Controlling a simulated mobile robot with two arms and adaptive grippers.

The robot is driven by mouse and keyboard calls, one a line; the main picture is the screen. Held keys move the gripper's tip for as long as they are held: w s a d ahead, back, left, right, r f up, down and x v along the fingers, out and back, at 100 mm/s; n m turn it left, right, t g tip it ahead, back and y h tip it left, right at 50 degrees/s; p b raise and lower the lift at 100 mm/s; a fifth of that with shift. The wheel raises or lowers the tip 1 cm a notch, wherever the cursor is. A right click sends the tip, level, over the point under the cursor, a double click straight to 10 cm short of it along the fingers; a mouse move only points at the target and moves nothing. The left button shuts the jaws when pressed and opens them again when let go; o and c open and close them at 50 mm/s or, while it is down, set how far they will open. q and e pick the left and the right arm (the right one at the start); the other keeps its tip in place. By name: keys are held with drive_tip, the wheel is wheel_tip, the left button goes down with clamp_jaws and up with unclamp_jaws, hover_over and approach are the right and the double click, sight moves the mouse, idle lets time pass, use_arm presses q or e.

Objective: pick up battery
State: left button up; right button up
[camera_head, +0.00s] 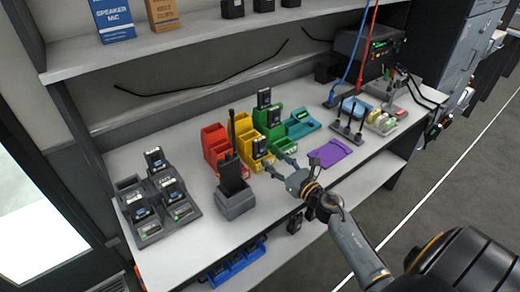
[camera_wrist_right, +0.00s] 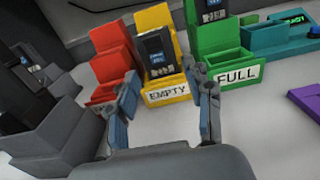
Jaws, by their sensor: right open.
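A dark battery (camera_head: 259,147) stands upright in the yellow bin (camera_head: 243,137); it also shows in the right wrist view (camera_wrist_right: 157,54), above a label reading EMPTY. More dark batteries (camera_head: 264,98) stand in the green bin (camera_head: 287,127), labelled FULL in the right wrist view (camera_wrist_right: 235,82). My right gripper (camera_head: 280,166) is open and empty, just in front of the yellow and green bins. In the right wrist view its fingers (camera_wrist_right: 163,80) are spread with the yellow bin between and beyond them. My left gripper is not in view.
A radio in a grey holder (camera_head: 236,203) stands left of my right gripper. A red bin (camera_head: 215,147) is beside the yellow one. A grey charger rack (camera_head: 155,215) with several batteries is at the left. A purple mat (camera_head: 330,153) lies to the right.

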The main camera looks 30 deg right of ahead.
sight(263, 151)
drive_tip(key=w, duration=0.3)
drive_tip(key=shift+w+a+f+p, duration=0.1)
drive_tip(key=shift+w+a+p, duration=0.2)
drive_tip(key=shift+w, duration=0.4)
drive_tip(key=shift+c, duration=0.2)
clamp_jaws()
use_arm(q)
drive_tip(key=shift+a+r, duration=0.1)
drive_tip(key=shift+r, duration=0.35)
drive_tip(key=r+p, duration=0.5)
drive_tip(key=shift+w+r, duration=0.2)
use_arm(e)
wheel_tip(263, 151, up, 10)
